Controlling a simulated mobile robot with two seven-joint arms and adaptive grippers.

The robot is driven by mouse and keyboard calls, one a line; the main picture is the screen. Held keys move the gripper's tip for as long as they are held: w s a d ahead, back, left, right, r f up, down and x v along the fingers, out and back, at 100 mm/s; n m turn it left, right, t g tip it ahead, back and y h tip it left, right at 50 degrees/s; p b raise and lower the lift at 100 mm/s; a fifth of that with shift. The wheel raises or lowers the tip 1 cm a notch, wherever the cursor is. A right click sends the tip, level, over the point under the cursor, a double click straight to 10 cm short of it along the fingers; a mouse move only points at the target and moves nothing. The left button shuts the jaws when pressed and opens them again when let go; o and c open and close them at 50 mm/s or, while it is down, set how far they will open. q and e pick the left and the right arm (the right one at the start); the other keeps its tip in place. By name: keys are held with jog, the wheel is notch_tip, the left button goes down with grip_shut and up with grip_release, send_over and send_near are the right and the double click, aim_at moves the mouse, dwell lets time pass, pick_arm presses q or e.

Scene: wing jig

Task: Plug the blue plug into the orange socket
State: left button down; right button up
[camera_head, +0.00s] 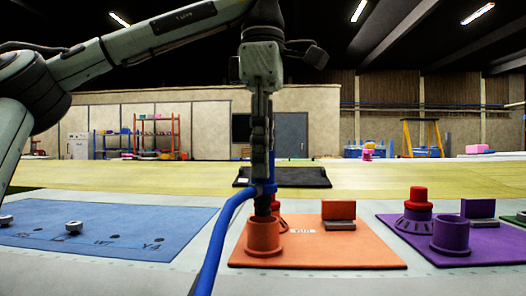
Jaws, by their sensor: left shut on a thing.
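My left gripper (262,165) points straight down and is shut on the blue plug (266,190). A blue cable (215,250) runs from the plug down to the bottom edge of the picture. The plug's dark lower end is just above or at the mouth of the orange socket (263,238), a round open cup on an orange board (350,250). I cannot tell whether the tip is inside the rim. My right gripper is not in view.
A red knob partly shows behind the socket, and an orange block (338,210) stands to its right. A purple board (490,250) carries a purple socket (450,236) and a red knob (417,205). A blue mat (110,222) lies left. A black tray (310,177) lies behind.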

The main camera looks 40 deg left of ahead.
aim_at(263, 180)
pick_arm(q)
jog(key=shift+f, duration=0.1)
dwell(0.3)
jog(key=shift+f, duration=0.5)
jog(key=shift+f+b, duration=0.85)
jog(key=shift+f, duration=0.3)
dwell(0.5)
jog(key=c, duration=1.1)
grip_release()
notch_tip(263, 180, up, 8)
jog(key=shift+f, duration=0.2)
jog(key=shift+f, duration=0.1)
